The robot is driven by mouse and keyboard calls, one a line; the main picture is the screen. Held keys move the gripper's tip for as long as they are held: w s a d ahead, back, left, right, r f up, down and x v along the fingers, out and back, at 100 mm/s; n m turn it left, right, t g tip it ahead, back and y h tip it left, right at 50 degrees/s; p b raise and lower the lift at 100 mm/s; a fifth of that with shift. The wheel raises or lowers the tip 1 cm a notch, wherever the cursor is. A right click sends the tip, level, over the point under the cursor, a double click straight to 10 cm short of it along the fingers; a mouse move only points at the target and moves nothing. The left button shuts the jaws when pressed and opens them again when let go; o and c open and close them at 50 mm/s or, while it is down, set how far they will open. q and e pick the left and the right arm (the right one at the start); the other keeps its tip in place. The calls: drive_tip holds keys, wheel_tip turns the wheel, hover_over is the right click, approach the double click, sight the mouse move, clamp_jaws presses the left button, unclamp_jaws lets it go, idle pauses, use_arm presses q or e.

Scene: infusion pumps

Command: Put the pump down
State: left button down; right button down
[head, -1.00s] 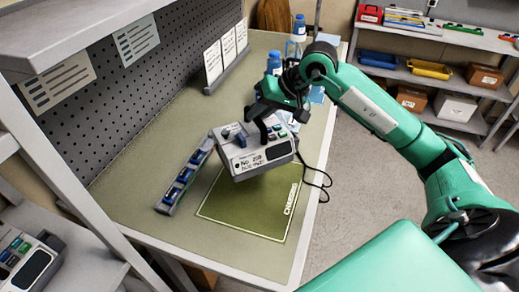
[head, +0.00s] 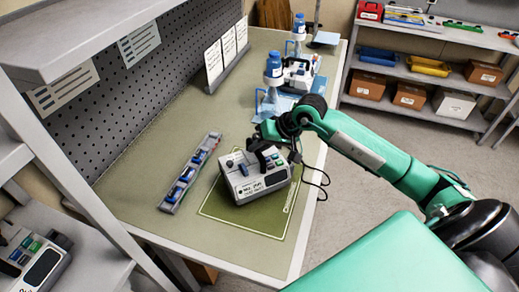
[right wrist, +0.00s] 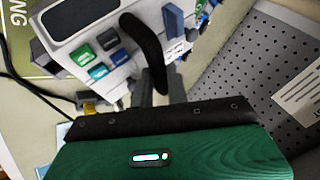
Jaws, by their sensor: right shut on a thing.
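The pump (head: 258,182) is a white and grey box with a label and a black carry handle. My right gripper (head: 264,147) is shut on that handle from above. In the right wrist view the fingers (right wrist: 156,88) close around the black handle, beside the pump's green and blue buttons (right wrist: 100,57). The pump is over the far part of the green mat (head: 238,212), roughly level and very low. I cannot tell whether its base touches the mat. My left gripper is not in view.
A grey strip with blue parts (head: 188,172) lies just left of the mat. Blue-capped bottles (head: 274,68) and another pump (head: 298,75) stand farther back. The pegboard (head: 150,80) borders the bench on the left. A black cable (head: 322,178) hangs at the right edge.

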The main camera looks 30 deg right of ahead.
sight(257, 162)
drive_tip(key=shift+f, duration=0.9)
drive_tip(key=shift+f, duration=0.15)
drive_tip(key=c, duration=1.4)
unclamp_jaws()
drive_tip(key=shift+s, duration=0.1)
drive_tip(key=shift+o, duration=0.2)
